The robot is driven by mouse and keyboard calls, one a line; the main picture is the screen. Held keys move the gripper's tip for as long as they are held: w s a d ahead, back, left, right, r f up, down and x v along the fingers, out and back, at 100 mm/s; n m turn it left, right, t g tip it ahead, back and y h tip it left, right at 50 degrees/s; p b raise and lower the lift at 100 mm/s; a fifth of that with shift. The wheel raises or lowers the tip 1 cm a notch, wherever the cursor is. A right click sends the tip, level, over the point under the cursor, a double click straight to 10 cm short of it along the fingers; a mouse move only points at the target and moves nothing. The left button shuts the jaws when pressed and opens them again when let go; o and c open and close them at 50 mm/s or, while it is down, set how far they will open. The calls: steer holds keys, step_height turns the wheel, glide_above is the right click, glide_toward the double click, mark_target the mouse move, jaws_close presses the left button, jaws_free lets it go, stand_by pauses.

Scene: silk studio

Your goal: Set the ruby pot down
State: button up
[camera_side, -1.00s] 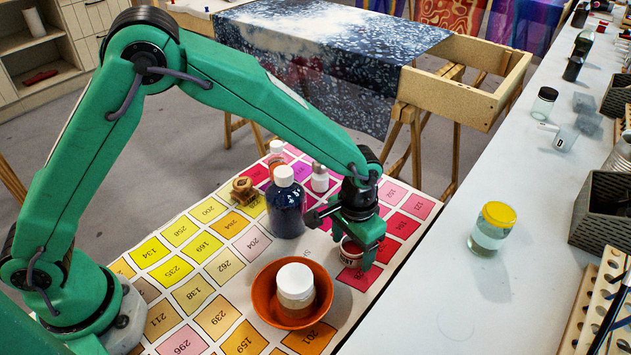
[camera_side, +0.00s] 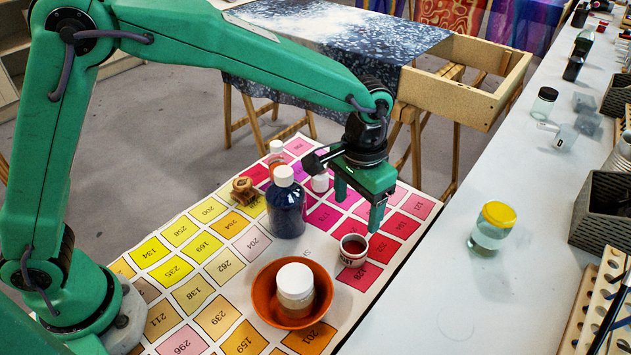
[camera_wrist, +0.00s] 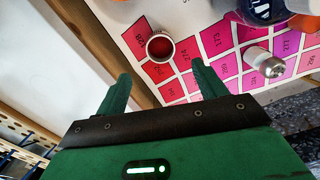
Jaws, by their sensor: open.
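The ruby pot (camera_side: 353,249) is a small open white pot with dark red inside. It stands upright on the colour chart (camera_side: 232,262), by the red squares near the chart's right edge. It also shows in the wrist view (camera_wrist: 160,47), beyond my fingertips. My gripper (camera_side: 358,212) is open and empty, raised above and behind the pot and apart from it. In the wrist view the two green fingers (camera_wrist: 158,84) are spread wide with nothing between them.
An orange bowl (camera_side: 263,302) holding a white-lidded jar (camera_side: 295,290) stands in front of the pot. A dark blue bottle (camera_side: 286,210) stands to its left, with a small white bottle (camera_side: 320,181) behind. A yellow-lidded jar (camera_side: 490,230) is on the white bench at right.

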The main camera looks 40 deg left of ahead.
stand_by(0.6)
steer(key=s+a+r+n+t, duration=0.1)
steer(key=s+a+r, duration=0.2)
steer(key=a+r, duration=0.4)
steer(key=s+a+r+t, duration=0.2)
steer(key=s+a+r, duration=0.2)
steer(key=a, duration=0.4)
steer(key=s+a+n+t, duration=0.2)
steer(key=s+a, duration=0.9)
steer(key=s, duration=0.1)
steer(key=shift+r+t, duration=0.3)
steer(key=shift+s, duration=0.1)
